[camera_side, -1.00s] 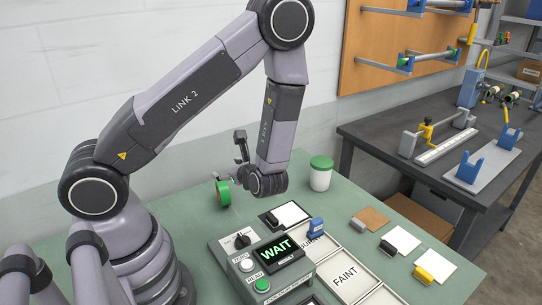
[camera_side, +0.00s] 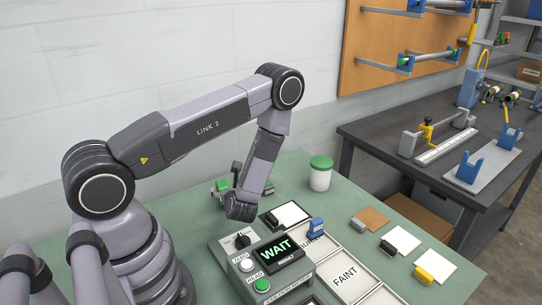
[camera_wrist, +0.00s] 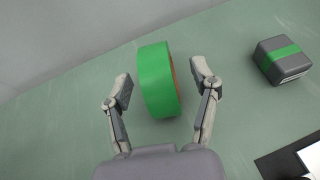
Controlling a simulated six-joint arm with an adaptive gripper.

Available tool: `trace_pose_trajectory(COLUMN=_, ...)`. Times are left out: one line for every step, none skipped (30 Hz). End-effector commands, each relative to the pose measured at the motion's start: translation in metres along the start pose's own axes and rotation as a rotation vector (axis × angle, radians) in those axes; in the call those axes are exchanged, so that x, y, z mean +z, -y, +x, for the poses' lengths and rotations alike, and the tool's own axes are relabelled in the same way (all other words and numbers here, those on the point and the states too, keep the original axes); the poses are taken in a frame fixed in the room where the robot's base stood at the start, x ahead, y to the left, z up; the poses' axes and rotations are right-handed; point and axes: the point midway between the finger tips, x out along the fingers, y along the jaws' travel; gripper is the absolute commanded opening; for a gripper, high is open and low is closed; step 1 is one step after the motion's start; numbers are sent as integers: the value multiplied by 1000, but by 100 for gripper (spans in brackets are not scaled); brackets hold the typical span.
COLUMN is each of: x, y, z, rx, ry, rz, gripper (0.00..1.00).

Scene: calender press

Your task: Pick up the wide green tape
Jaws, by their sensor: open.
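The wide green tape (camera_wrist: 155,80) is a thick green roll with a brown inner core, standing on its edge on the green bench top. In the wrist view it lies between the two spread fingers of my gripper (camera_wrist: 163,85), with a visible gap on each side. The fingers are open and hold nothing. In the side view only a small green part of the tape (camera_side: 221,185) shows beside my wrist; the rest is hidden. The fingertips are hard to make out there.
A grey block with a green band (camera_wrist: 282,60) sits to the right in the wrist view. In the side view, a green-lidded white jar (camera_side: 320,174) stands behind my wrist and a control box (camera_side: 265,262) reading WAIT stands in front. Sample cards lie to the right.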

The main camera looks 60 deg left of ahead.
Motion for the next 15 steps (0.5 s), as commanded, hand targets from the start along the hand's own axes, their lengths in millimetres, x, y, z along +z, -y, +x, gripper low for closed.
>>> trace_pose_trajectory(x=0, y=-2, z=7, rx=6, ry=1, rz=-2, gripper=61)
trace_pose_trajectory(x=-1, y=-3, z=12, rx=6, ry=1, rz=-2, gripper=61)
trace_pose_trajectory(x=-1, y=-3, z=18, rx=7, ry=1, rz=-3, gripper=61)
trace_pose_trajectory(x=-2, y=-4, z=24, rx=7, ry=0, rz=-4, gripper=61)
trace_pose_trajectory(x=-2, y=-5, z=28, rx=7, ry=0, rz=-3, gripper=61)
trace_pose_trajectory(x=-2, y=-4, z=34, rx=6, ry=1, rz=-4, gripper=61)
trace_pose_trajectory(x=-2, y=-4, z=38, rx=5, ry=1, rz=-4, gripper=61)
trace_pose_trajectory(x=-2, y=-4, z=41, rx=6, ry=1, rz=-4, gripper=61)
trace_pose_trajectory(x=-2, y=-4, z=44, rx=4, ry=1, rz=-2, gripper=61)
trace_pose_trajectory(x=-2, y=-3, z=46, rx=3, ry=1, rz=-2, gripper=61)
trace_pose_trajectory(x=-2, y=-3, z=47, rx=3, ry=1, rz=-1, gripper=61)
trace_pose_trajectory(x=-2, y=-3, z=48, rx=2, ry=1, rz=-1, gripper=61)
trace_pose_trajectory(x=-2, y=-3, z=48, rx=2, ry=1, rz=-1, gripper=61)
trace_pose_trajectory(x=-2, y=-3, z=48, rx=2, ry=1, rz=0, gripper=61)
trace_pose_trajectory(x=-2, y=-3, z=48, rx=2, ry=1, rz=0, gripper=61)
